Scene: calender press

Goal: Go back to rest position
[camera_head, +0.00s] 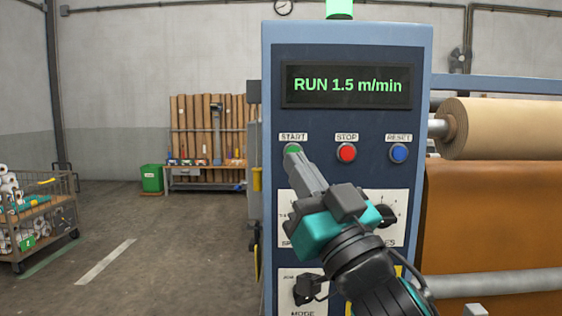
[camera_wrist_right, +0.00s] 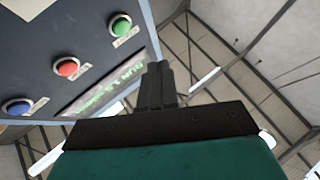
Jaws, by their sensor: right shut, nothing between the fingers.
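My right gripper (camera_head: 295,158) is shut and empty, with its fingertips at the green START button (camera_head: 292,148) in the head view. I cannot tell there whether it touches the button. In the right wrist view the shut fingers (camera_wrist_right: 157,70) show apart from the START button (camera_wrist_right: 120,25) in the picture. The control panel (camera_head: 272,90) has a display (camera_head: 347,86) reading "RUN 1.5 m/min". The red STOP button (camera_head: 346,152) and blue RESET button (camera_head: 398,152) sit to the right of START. My left gripper is not in view.
My right arm partly hides the lower dials, including the mode knob (camera_head: 308,289). A paper roll (camera_head: 505,127) and brown sheet (camera_head: 495,215) are at the right. A cart (camera_head: 40,225) stands at the left. Open floor (camera_head: 160,250) lies between cart and panel.

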